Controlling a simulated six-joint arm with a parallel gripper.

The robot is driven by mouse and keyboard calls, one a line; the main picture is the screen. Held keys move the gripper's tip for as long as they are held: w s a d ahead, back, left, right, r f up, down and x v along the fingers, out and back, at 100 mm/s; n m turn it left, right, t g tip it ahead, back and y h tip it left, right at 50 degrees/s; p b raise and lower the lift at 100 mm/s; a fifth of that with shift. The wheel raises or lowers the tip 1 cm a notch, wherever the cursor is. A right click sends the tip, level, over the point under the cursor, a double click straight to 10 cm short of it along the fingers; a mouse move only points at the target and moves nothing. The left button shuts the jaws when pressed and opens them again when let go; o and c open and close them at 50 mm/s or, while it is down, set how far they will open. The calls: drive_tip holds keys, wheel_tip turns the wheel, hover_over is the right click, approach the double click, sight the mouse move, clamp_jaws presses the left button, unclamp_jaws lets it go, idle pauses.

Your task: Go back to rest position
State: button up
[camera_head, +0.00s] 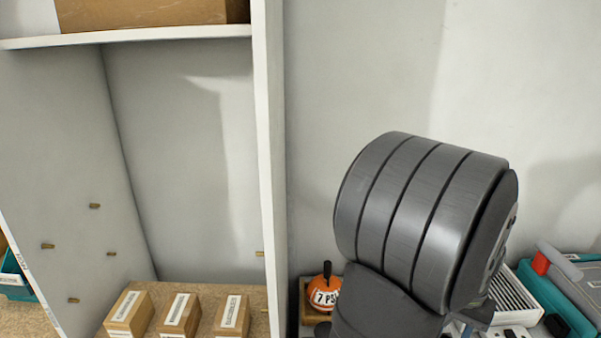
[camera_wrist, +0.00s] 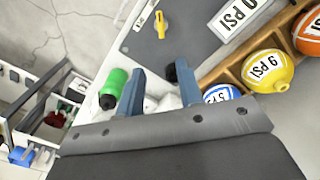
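My gripper (camera_wrist: 160,72) shows in the wrist view as two blue fingers standing apart, with nothing held between them. In the wrist view, a green bottle-like object (camera_wrist: 115,88) with a dark end lies just left of the left finger. A wooden rack (camera_wrist: 232,72) at the right holds a yellow ball (camera_wrist: 266,70) marked 9 PSI, an orange ball (camera_wrist: 308,36) and a blue-and-white ball (camera_wrist: 219,93). In the head view, my dark grey arm fills the lower right and my gripper is not seen.
White shelving (camera_head: 268,170) stands at the left of the head view with several small cardboard boxes (camera_head: 180,314) on a board. An orange ball (camera_head: 325,294) marked 7 PSI sits beside my arm. A teal case (camera_head: 550,296) lies at right. The wall above is clear.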

drive_tip(key=f+n+g, duration=0.1)
drive_tip(key=f, duration=0.3)
drive_tip(key=f+n+g, duration=0.1)
drive_tip(key=f+n, duration=0.1)
drive_tip(key=f, duration=0.2)
drive_tip(key=f+n+g, duration=0.1)
drive_tip(key=f, duration=0.3)
drive_tip(key=shift+w+d+n, duration=0.15)
drive_tip(key=shift+w+n, duration=0.15)
drive_tip(key=shift+w, duration=0.1)
drive_tip(key=shift+f+n+g, duration=0.3)
drive_tip(key=shift+f+n, duration=0.2)
drive_tip(key=shift+f, duration=0.65)
